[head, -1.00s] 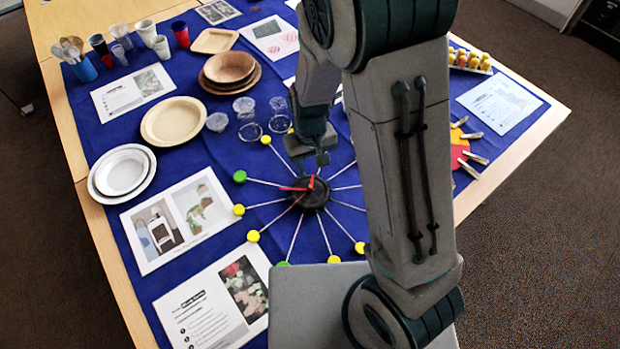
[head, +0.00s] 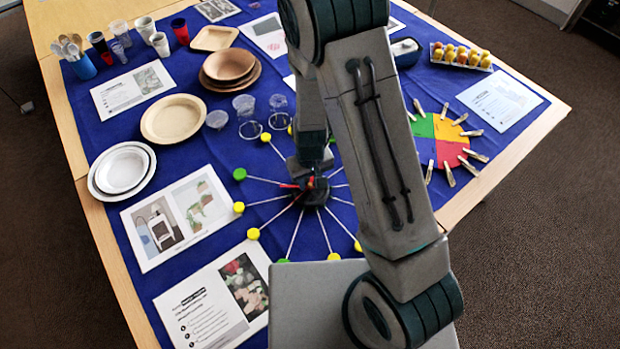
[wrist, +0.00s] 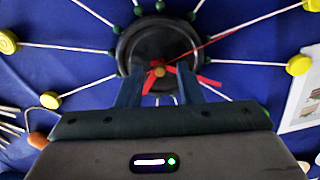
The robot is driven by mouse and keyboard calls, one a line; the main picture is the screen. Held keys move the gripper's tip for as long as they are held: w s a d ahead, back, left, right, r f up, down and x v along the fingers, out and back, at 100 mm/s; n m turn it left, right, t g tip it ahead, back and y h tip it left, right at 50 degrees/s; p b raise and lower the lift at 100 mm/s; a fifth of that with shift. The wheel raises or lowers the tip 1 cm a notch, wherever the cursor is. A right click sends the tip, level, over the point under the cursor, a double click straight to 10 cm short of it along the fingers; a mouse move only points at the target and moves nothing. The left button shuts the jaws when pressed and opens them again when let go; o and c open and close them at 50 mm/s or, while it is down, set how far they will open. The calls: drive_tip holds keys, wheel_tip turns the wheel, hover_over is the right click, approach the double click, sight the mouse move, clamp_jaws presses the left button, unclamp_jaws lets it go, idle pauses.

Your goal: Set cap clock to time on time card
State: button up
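The cap clock has a round black hub (head: 317,199) with pale spokes ending in yellow and green caps, such as a yellow cap (head: 253,234). My arm hides part of it. In the wrist view, the hub (wrist: 143,47) carries short red hands (wrist: 157,75) and a thin dark red hand (wrist: 215,43). My gripper (wrist: 159,88) is over the hub's near side, its two fingers apart around the centre of the hands. I cannot tell whether they touch a hand. In the head view, my gripper (head: 312,183) is dark against the hub. I cannot tell which card is the time card.
Picture cards (head: 178,219) and (head: 215,305) lie left of the clock. Plates (head: 173,121) and clear cups stand beyond it. A coloured disc (head: 450,152) with clothespins and a tray of round items (head: 460,58) are at the right.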

clamp_jaws()
drive_tip(key=shift+m+b, duration=0.35)
drive_tip(key=shift+m, duration=1.35)
unclamp_jaws()
drive_tip(key=shift+r, duration=0.1)
